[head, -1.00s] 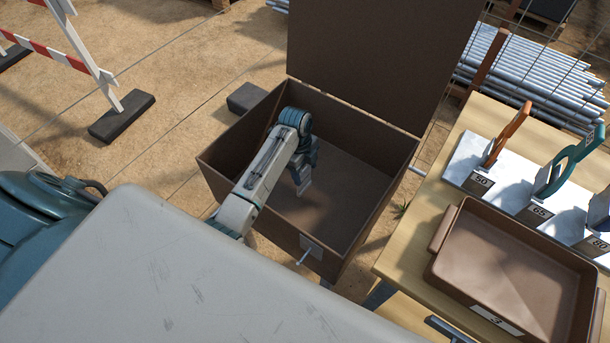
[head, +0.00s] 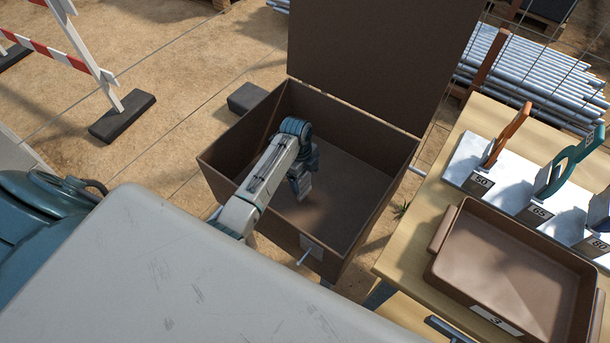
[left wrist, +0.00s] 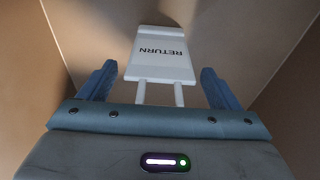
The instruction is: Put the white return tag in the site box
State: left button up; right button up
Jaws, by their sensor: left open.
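The site box (head: 345,205) is a large brown bin with its lid (head: 385,50) raised. My left gripper (head: 300,190) reaches over the near left wall and points down inside the box. In the left wrist view the left gripper (left wrist: 158,84) has its two blue fingers wide apart. The white return tag (left wrist: 159,55), printed RETURN, shows between and beyond these fingers, with a gap on each side. It is inside the box; whether it rests on the floor I cannot tell. In the head view the tag is hidden by the gripper. My right gripper is not in view.
A wooden table (head: 455,180) on the right holds a brown tray (head: 510,265) and a light rack with numbered, coloured-handled tools. A red-white barrier (head: 75,35) stands at the upper left, and metal pipes (head: 535,75) lie at the upper right.

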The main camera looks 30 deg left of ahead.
pick_arm(q)
notch_tip(320, 180, up, 12)
jog(key=a+b, duration=0.1)
jog(key=shift+w+a, duration=0.15)
jog(key=shift+a, duration=0.25)
dwell(0.9)
jog(key=shift+c, duration=0.5)
